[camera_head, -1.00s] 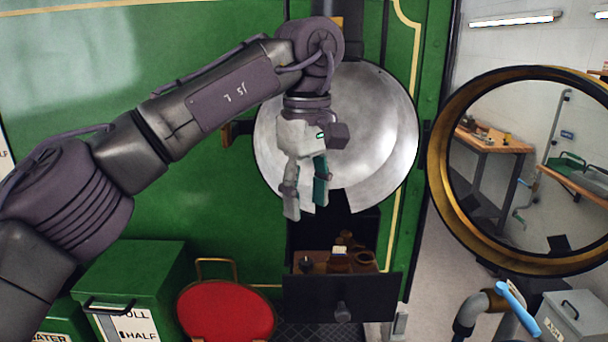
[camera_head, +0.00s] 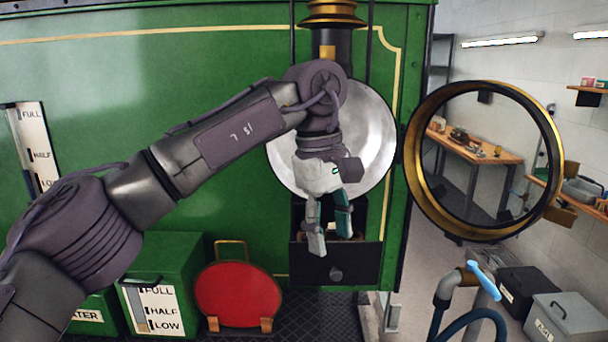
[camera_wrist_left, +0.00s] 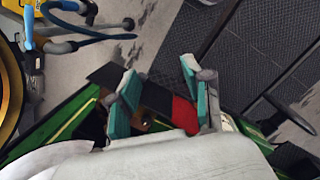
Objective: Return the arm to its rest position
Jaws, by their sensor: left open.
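My left arm comes in from the left across the head view, bent at the elbow, with the gripper hanging down. The left gripper (camera_head: 330,236) is open and empty, in front of the open dark drawer (camera_head: 334,263) and below the round silver disc (camera_head: 376,140) on the green tram side. In the left wrist view the two teal-padded fingers (camera_wrist_left: 158,98) stand apart with nothing held between them. Part of the drawer's dark front (camera_wrist_left: 108,76) shows beside one finger. The gripper hides most of the drawer's contents in the head view. My right gripper is not in view.
A brass-rimmed round door (camera_head: 420,190) stands open at the right. Below it are a pipe with a blue handle (camera_head: 482,281) and a grey bin (camera_head: 565,318). A red disc (camera_head: 238,296) and green boxes (camera_head: 163,270) stand at the lower left.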

